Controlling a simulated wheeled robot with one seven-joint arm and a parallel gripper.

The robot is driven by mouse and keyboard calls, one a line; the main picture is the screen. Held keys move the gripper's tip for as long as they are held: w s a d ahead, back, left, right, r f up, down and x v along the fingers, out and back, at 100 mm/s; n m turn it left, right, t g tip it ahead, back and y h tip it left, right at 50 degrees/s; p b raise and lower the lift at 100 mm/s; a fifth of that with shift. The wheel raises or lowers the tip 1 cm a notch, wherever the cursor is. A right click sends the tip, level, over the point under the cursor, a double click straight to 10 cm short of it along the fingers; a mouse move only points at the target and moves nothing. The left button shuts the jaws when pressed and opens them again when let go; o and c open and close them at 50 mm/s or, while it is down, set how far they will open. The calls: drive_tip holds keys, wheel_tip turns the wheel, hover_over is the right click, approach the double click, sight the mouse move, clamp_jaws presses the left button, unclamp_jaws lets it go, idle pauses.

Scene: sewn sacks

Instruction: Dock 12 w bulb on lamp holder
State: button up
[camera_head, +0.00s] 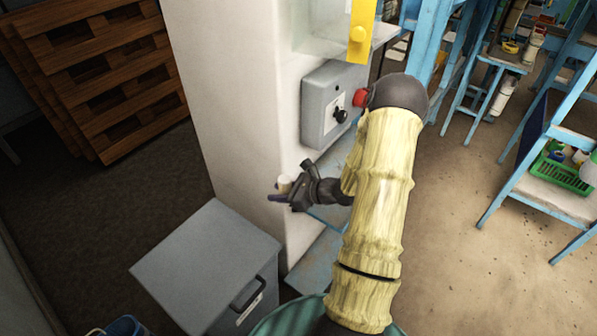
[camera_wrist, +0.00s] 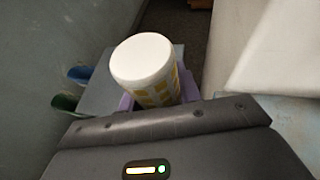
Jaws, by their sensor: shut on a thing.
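My gripper (camera_head: 285,196) is low beside the white cabinet, left of its grey control box. It is shut on a small cylinder (camera_head: 285,183) with a pale top. In the wrist view the cylinder (camera_wrist: 143,62) has a smooth, rounded white top and yellow-and-white patches on its side. Purple fingers of my gripper (camera_wrist: 158,98) show on both sides of it, and its lower end is hidden behind the gripper body. I see nothing clearly recognisable as a bulb or a lamp holder.
The white cabinet (camera_head: 222,110) carries a grey control box (camera_head: 318,95) with a red button (camera_head: 360,98) and black knob (camera_head: 340,115). A grey lidded box (camera_head: 205,262) stands below my gripper. Wooden pallets (camera_head: 100,70) are at left; blue racks with a green crate (camera_head: 560,172) are at right.

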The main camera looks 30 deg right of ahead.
drive_tip(key=s+a+r+n+g+y+p, duration=0.1)
drive_tip(key=a+p, duration=0.3)
drive_tip(key=a, duration=0.2)
drive_tip(key=s+a+r+n+g+y+p, duration=0.1)
drive_tip(key=s+a+r+n+p, duration=0.1)
drive_tip(key=a+p, duration=0.3)
drive_tip(key=shift+s+a+y, duration=0.15)
drive_tip(key=shift+a+y, duration=0.15)
drive_tip(key=shift+a, duration=0.3)
drive_tip(key=shift+r, duration=0.1)
